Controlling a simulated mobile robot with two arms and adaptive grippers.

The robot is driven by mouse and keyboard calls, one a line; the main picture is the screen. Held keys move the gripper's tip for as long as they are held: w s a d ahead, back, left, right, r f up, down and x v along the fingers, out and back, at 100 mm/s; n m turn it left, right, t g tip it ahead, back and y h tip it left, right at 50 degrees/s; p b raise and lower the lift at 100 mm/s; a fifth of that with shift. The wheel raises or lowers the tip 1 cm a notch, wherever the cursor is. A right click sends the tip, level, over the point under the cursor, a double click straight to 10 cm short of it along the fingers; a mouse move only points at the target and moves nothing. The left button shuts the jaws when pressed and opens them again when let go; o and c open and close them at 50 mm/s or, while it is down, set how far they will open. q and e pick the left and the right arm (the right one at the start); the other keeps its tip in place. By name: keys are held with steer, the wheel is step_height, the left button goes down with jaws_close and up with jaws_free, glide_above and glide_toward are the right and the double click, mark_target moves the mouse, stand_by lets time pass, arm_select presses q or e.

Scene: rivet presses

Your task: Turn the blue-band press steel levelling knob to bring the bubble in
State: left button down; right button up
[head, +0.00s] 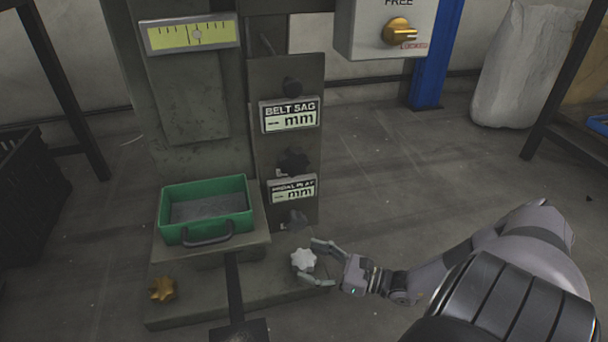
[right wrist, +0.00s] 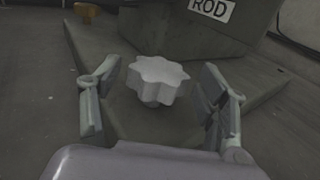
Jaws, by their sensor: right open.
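The steel levelling knob (head: 303,260) is a pale, star-shaped knob at the front right of the press base (head: 215,300). It also shows in the right wrist view (right wrist: 157,80), centred between my fingers. My right gripper (head: 322,263) is open, with a finger on each side of the knob and a gap on both sides in the right wrist view (right wrist: 160,108). The level vial (head: 190,35) is a yellow-green strip with dark marks and a round bubble near its middle, at the top of the press. No blue band shows on this press. My left gripper is not in view.
A brass star knob (head: 162,289) sits at the base's front left. A green tray (head: 207,208) stands above the base. Panels reading BELT SAG (head: 290,114) and PEDAL PLAY (head: 292,188) rise behind the steel knob. A blue post (head: 436,55) stands behind. Floor right of the base is clear.

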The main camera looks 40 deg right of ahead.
steer(key=v, duration=0.9)
steer(key=shift+s+d, duration=0.15)
